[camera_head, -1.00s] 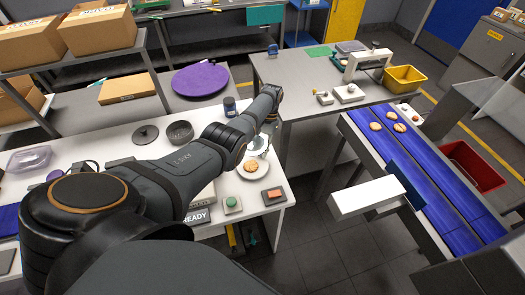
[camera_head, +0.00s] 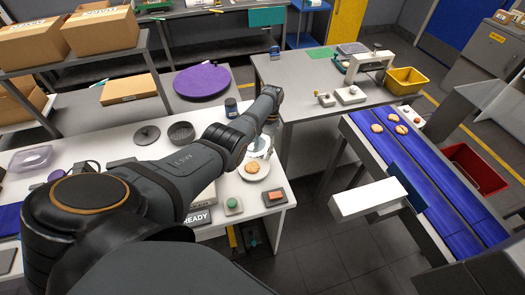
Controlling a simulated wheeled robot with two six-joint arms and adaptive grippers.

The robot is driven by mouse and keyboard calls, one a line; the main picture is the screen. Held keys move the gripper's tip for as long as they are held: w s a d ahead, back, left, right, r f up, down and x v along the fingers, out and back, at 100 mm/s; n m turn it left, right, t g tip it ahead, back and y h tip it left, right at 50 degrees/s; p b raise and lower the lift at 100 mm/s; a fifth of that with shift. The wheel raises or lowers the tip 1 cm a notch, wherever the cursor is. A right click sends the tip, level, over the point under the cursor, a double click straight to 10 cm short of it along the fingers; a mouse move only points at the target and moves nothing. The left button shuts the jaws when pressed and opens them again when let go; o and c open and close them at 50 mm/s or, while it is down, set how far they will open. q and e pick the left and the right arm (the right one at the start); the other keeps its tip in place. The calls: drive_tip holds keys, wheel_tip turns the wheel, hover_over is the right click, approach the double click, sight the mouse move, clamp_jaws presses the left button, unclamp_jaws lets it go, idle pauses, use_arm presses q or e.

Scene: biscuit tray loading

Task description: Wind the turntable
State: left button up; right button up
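A white round plate (camera_head: 266,172) with a biscuit (camera_head: 252,168) on it sits near the right end of the white table; it may be the turntable, but I cannot be sure. A purple round disc (camera_head: 201,82) lies on the grey bench behind. My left arm reaches across the white table from the lower left. My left gripper (camera_head: 262,147) is pointed down just behind the biscuit, close above or beside the plate. Its fingers are small and partly hidden by the arm, so I cannot tell whether they are open or touching anything. My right gripper is not in view.
A green button box (camera_head: 233,205) and an orange-topped box (camera_head: 274,196) stand at the table's front edge. A dark jar (camera_head: 231,107) and a dark round tin (camera_head: 181,132) stand behind my arm. A blue conveyor (camera_head: 420,190) with biscuits runs at right, across a floor gap.

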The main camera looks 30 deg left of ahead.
use_arm(q)
drive_tip(key=shift+w+r, duration=0.1)
drive_tip(key=shift+r, duration=0.1)
drive_tip(key=v, duration=0.7)
